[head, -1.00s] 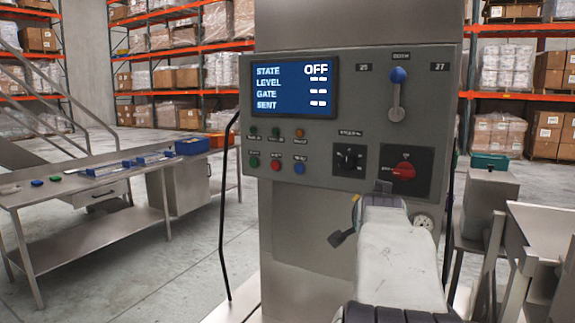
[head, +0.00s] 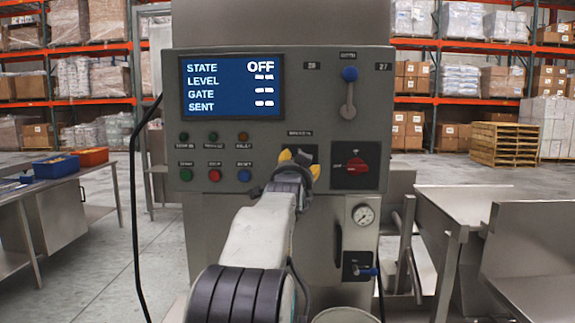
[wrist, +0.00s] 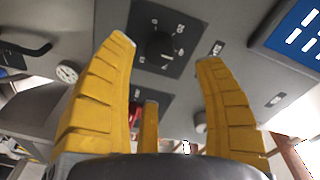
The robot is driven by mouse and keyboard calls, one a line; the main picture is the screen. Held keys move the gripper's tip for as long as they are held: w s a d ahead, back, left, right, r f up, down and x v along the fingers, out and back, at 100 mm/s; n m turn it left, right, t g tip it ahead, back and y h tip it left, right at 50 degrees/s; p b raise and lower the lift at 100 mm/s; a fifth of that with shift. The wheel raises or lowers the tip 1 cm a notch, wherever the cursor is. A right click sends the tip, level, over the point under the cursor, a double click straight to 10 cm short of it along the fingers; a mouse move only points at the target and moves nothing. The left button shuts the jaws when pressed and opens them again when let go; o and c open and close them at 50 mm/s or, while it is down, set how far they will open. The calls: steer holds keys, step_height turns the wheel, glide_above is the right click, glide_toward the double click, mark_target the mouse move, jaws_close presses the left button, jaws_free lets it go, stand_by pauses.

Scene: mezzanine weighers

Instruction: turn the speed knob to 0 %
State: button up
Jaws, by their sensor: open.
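The speed knob (wrist: 162,46) is a black dial on a dark square plate with small white marks around it. It shows in the wrist view, between and beyond my fingertips. I cannot read its setting. My gripper (wrist: 166,52) has yellow fingers spread apart, with nothing between them. In the head view my gripper (head: 300,162) is in front of the dial's plate (head: 311,152) and hides the knob. The fingers point at the panel. No contact with the knob is visible.
The screen (head: 232,87) reads STATE OFF. A red rotary switch (head: 357,165) is right of the dial. Several buttons (head: 214,175) are to its left, and a blue-tipped lever (head: 349,90) is above.

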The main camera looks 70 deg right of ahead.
steer(key=p+x, duration=0.2)
steer(key=x, duration=0.4)
steer(key=shift+o, duration=0.3)
steer(key=shift+d, duration=0.15)
steer(key=shift+s, duration=0.1)
steer(key=c, duration=1.3)
steer(key=shift+o, duration=0.2)
steer(key=shift+f+n+b, duration=0.1)
steer(key=shift+n+b, duration=1.5)
steer(key=shift+n, duration=1.3)
steer(key=shift+h, duration=0.3)
